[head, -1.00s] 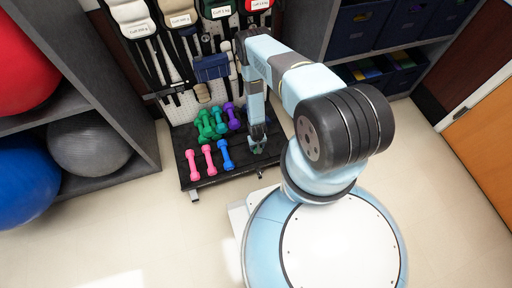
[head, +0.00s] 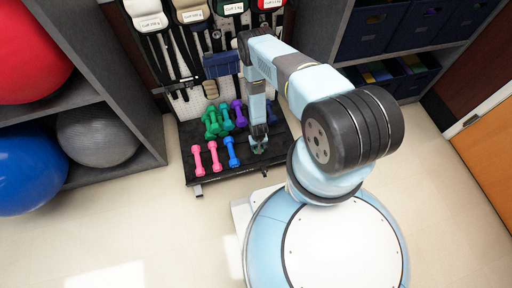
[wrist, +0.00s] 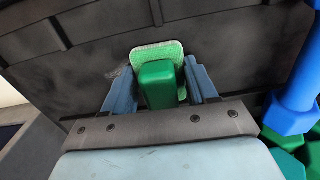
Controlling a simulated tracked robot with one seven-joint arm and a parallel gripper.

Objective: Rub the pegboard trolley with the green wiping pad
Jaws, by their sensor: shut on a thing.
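The pegboard trolley has a black ribbed base shelf (head: 237,172) with dumbbells on it and an upright white pegboard behind. My gripper (head: 258,143) is low over the right part of this shelf, right of the blue dumbbell. In the wrist view, my gripper (wrist: 160,88) is shut on the dark green block of the green wiping pad (wrist: 152,52). The lighter green pad face lies against or just over the dark shelf (wrist: 235,50); exact contact is hard to tell. A greyish smudge shows on the shelf left of the pad.
Pink dumbbells (head: 198,160), a blue dumbbell (head: 232,152) and green and purple ones stand left of my gripper. Cuff weights (head: 193,12) and straps hang on the pegboard. A ball rack (head: 140,90) is at left, a bin shelf (head: 400,45) at right. Floor in front is clear.

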